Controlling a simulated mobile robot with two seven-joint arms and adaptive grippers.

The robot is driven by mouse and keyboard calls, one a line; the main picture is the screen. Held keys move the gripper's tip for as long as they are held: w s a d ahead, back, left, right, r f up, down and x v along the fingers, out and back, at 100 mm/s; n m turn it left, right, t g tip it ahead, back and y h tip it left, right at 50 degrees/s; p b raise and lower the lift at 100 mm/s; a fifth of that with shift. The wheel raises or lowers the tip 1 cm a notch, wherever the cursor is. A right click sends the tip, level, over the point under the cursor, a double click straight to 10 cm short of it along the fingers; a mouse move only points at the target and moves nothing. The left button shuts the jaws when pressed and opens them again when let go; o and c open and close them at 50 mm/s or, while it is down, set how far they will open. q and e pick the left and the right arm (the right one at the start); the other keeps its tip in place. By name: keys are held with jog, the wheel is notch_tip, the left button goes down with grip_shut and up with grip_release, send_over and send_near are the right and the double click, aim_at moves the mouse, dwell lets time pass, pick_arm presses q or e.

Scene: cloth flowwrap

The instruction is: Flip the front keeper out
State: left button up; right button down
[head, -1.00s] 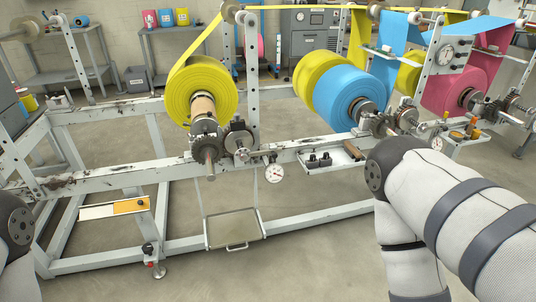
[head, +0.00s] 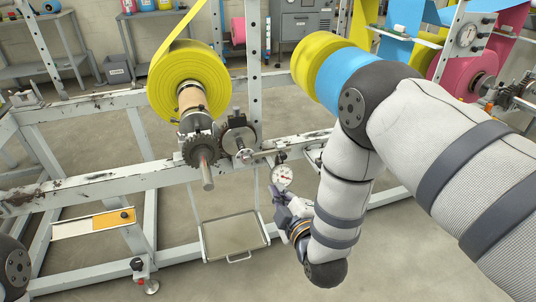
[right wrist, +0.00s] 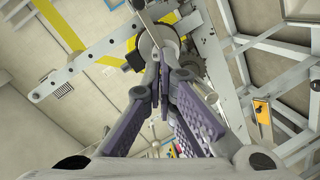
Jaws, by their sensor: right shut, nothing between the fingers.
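The front unwind station carries a yellow film roll (head: 188,82) on a core. Below the roll are a toothed gear (head: 200,149) with a shaft end (head: 207,175) and a round hub (head: 238,140) with a small arm beside it. The front keeper cannot be picked out clearly among these metal parts. My right gripper (head: 277,194) is shut and empty, just below the dial gauge (head: 283,177) and right of the shaft end. In the right wrist view, its fingertips (right wrist: 163,76) meet below a round metal part (right wrist: 158,45). My left gripper is out of view.
The white frame rail (head: 90,188) runs behind the gripper. A blue roll (head: 335,78) stands to the right, partly behind my right arm. A tray (head: 235,236) hangs low under the rail. Open floor lies in front.

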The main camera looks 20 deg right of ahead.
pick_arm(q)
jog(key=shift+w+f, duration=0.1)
pick_arm(e)
jog(key=w+r, duration=0.1)
jog(key=w+r+t, duration=0.1)
jog(key=shift+a+r+n, duration=0.2)
jog(key=shift+r+n, duration=0.1)
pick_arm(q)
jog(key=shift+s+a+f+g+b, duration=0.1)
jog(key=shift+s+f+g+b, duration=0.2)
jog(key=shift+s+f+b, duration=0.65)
pick_arm(e)
jog(key=w+d+f, duration=0.1)
jog(key=w, duration=0.4)
jog(key=w+d+f, duration=0.2)
jog(key=w, duration=0.3)
jog(key=shift+w+d, duration=0.25)
jog(key=shift+w, duration=0.15)
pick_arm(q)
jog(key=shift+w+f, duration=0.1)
